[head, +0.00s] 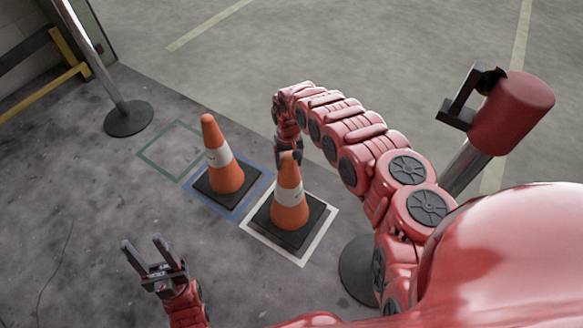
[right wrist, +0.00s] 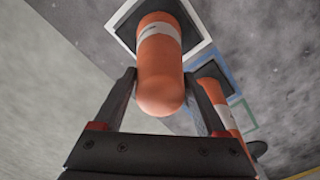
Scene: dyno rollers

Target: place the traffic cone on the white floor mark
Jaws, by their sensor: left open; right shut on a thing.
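An orange traffic cone (head: 290,214) with a white band and a black square base stands upright inside the white floor mark (head: 271,247). The white outline shows around its base. My right gripper (head: 289,155) is shut on the top of this cone. In the right wrist view the fingers (right wrist: 158,78) sit on either side of the cone's orange tip (right wrist: 160,92), and the white mark (right wrist: 203,47) shows around the dark base. My left gripper (head: 141,241) is open and empty, left of the cone, above the grey floor.
A second cone (head: 224,177) stands on the blue floor mark (head: 207,204), close beside the first. The green mark (head: 157,168) beyond it is empty. A silver post (head: 95,55) stands at left; a red-topped post (head: 512,112) stands at right.

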